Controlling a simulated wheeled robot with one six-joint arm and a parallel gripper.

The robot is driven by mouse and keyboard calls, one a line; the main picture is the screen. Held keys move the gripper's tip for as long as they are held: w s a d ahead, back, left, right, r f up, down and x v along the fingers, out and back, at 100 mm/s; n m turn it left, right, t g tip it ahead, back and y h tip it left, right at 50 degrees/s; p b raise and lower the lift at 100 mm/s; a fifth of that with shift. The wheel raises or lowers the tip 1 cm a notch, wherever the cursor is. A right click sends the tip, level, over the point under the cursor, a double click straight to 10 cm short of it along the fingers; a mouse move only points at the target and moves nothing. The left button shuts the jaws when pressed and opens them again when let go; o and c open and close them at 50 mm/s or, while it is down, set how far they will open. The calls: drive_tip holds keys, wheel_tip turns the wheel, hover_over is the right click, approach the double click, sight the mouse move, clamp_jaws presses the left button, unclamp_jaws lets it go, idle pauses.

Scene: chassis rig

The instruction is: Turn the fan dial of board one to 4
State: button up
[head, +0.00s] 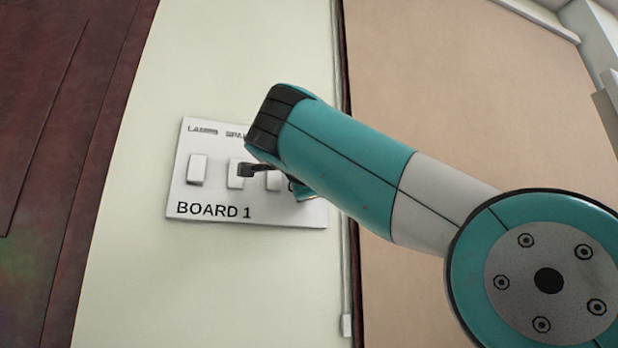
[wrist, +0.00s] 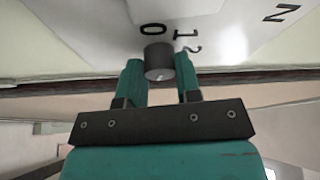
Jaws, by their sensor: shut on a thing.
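Board one (head: 250,211) is a white panel on the pale wall in the head view, marked "BOARD 1", with several white rocker switches. The fan dial (wrist: 159,61) is a short grey round knob in the wrist view, standing out from the white panel. The digits 0, 1 and 2 show around it; the rest of its scale, including 4, is hidden or out of view. My gripper (wrist: 159,66) has one teal finger on each side of the dial and is shut on it. In the head view my arm hides the dial.
A switch (head: 197,170) at the board's left is clear of my arm, and another switch (head: 236,174) sits close to my gripper's dark part. A dark vertical edge and a brown panel (head: 450,110) lie right of the wall strip. A reddish-brown panel (head: 60,130) stands left.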

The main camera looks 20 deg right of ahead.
idle(0.4)
drive_tip(key=o, duration=0.9)
